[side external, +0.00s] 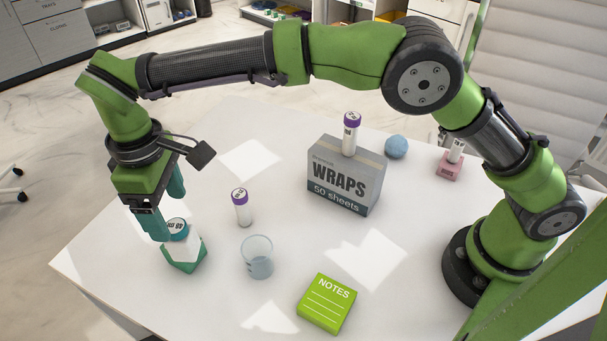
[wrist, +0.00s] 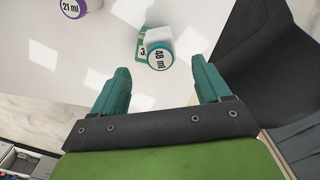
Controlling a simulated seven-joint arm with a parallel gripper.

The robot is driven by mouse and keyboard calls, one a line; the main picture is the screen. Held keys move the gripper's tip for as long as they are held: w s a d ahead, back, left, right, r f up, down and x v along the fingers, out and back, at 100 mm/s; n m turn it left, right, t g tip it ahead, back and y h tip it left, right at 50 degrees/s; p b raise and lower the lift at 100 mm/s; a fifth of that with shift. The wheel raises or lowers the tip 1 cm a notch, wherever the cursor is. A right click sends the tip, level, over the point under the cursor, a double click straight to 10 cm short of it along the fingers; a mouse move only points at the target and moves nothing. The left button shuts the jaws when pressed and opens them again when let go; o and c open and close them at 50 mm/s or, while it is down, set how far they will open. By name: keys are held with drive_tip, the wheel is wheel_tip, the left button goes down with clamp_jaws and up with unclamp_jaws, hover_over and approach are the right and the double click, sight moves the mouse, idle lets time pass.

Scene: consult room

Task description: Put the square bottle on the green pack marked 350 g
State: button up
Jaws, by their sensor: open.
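A white bottle with a teal cap (side external: 177,227) marked 48 ml is at the left of the table. It also shows in the wrist view, cap towards the camera (wrist: 160,57). A green and white pack (side external: 185,266) is at its base; in the wrist view the pack (wrist: 143,50) shows a partly hidden number beginning with 3. The bottle appears to stand upright on the pack, though their contact is hidden. My gripper (side external: 167,208) is open above the bottle. In the wrist view its fingers (wrist: 160,72) are spread, apart from the cap on both sides.
A purple-capped vial (side external: 241,207) and a glass beaker (side external: 257,257) stand to the right. Further right are a grey WRAPS box (side external: 340,190) bearing a vial (side external: 351,133), a green notes block (side external: 327,303), a blue ball (side external: 396,146) and a pink block (side external: 448,166) bearing a small bottle.

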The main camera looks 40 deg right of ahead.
wheel_tip(320, 180, up, 3)
drive_tip(key=shift+d+r, duration=0.1)
drive_tip(key=shift+r, duration=0.05)
drive_tip(key=s+d+r+m+t+y, duration=0.1)
drive_tip(key=d+r+m, duration=0.3)
drive_tip(key=d, duration=0.6)
drive_tip(key=s+d+r+m+t+y, duration=0.1)
drive_tip(key=d+r+m+t, duration=0.1)
drive_tip(key=d+r, duration=0.65)
drive_tip(key=s+d+f+m+t, duration=0.2)
drive_tip(key=s+d+f+m, duration=0.1)
drive_tip(key=s+d, duration=0.4)
drive_tip(key=s+d+f+m+t, duration=0.2)
drive_tip(key=s+d+f+m, duration=0.2)
drive_tip(key=d, duration=0.5)
drive_tip(key=s, duration=0.2)
drive_tip(key=shift+s+d, duration=0.35)
drive_tip(key=shift+s, duration=0.05)
drive_tip(key=shift+a, duration=0.15)
